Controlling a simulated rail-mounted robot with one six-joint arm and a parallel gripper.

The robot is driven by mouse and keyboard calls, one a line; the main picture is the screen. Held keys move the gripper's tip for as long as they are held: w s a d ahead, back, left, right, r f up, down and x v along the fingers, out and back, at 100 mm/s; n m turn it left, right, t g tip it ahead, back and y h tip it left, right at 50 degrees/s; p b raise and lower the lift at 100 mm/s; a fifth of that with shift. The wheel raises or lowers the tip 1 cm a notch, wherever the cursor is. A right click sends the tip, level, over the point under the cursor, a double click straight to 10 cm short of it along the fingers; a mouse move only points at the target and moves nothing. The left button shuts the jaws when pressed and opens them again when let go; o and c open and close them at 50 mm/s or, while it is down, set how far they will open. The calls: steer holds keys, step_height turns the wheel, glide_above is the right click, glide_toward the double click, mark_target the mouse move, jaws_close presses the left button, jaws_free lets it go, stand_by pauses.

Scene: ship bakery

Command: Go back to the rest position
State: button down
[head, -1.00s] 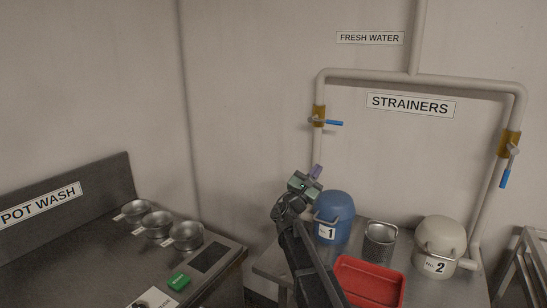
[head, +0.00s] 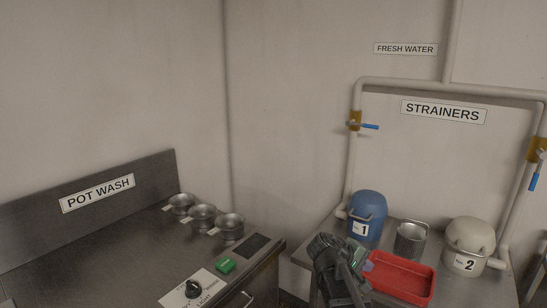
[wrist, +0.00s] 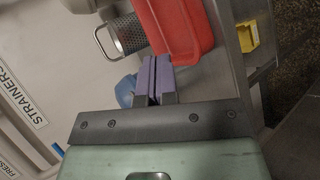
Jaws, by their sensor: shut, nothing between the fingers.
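My gripper (wrist: 153,80) shows in the wrist view with its two purple fingers together and nothing between them.
The basket (head: 410,238) and cream housing 2 (head: 468,240) stand on the right bench. Blue-handled valves (head: 355,121) sit on the pipe above. The pot wash counter (head: 130,250) at left holds metal pots (head: 202,216), a green button (head: 225,265) and a dial (head: 193,288).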

steer(key=s+a+f+m+g+y, duration=0.1)
steer(key=s+a+f+y, duration=0.1)
steer(key=s, duration=0.4)
steer(key=s+a+f+m+g+y, duration=0.1)
steer(key=s+a+f+m+y, duration=0.1)
steer(key=s+a+f+y, duration=0.1)
steer(key=s+a+f+m+g+y, duration=0.1)
steer(key=s+a+y, duration=0.3)
steer(key=s, duration=0.5)
steer(key=shift+f+m+y, duration=0.3)
steer(key=shift+f+y, duration=0.5)
steer(key=shift+y, duration=0.2)
